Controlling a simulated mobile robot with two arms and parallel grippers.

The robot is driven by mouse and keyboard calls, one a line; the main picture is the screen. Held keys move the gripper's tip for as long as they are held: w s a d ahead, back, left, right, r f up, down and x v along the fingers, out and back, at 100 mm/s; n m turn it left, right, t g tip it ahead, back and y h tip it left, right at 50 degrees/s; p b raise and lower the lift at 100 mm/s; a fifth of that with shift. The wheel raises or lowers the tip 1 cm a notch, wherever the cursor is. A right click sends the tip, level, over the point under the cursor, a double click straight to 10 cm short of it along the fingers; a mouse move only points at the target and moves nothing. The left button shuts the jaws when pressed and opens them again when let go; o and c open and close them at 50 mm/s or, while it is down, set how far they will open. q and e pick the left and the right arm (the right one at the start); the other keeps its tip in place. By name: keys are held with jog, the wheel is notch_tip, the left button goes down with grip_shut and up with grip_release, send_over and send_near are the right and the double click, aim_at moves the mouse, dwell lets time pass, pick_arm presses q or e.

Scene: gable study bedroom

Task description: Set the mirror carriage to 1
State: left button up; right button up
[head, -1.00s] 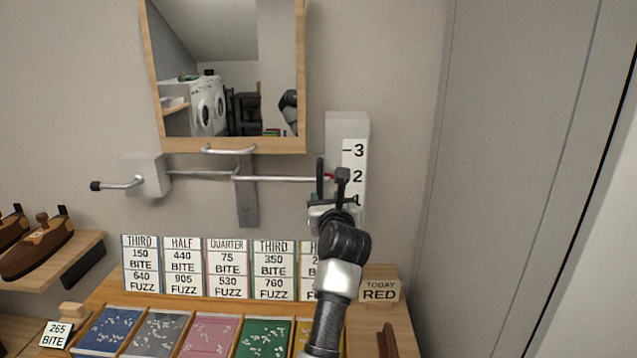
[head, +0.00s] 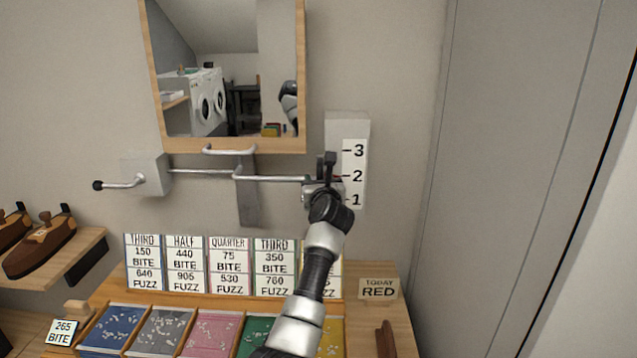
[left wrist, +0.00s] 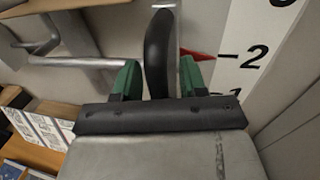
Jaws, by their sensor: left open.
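The mirror (head: 225,145) hangs on the wall in a wooden frame with a metal bar handle below it. A rod runs right from under it to a scale plate (head: 355,188) marked 1, 2 and 3. In the left wrist view the red pointer (left wrist: 198,55) stands at about the 2 mark. A dark upright handle (left wrist: 158,50) shows beside the scale. My left gripper (head: 322,180) is at this handle; in the left wrist view its green-padded fingers (left wrist: 160,80) are open, one on each side of it. My right gripper is out of view.
A grey box with a black-knobbed crank (head: 98,186) is on the wall at left. Below stand price cards (head: 184,265) and coloured trays (head: 110,328). A TODAY RED sign (head: 379,288) is near the desk's right end. A tall grey panel (head: 510,170) stands at right.

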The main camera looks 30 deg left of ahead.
pick_arm(q)
jog(key=shift+c, duration=0.2)
grip_shut()
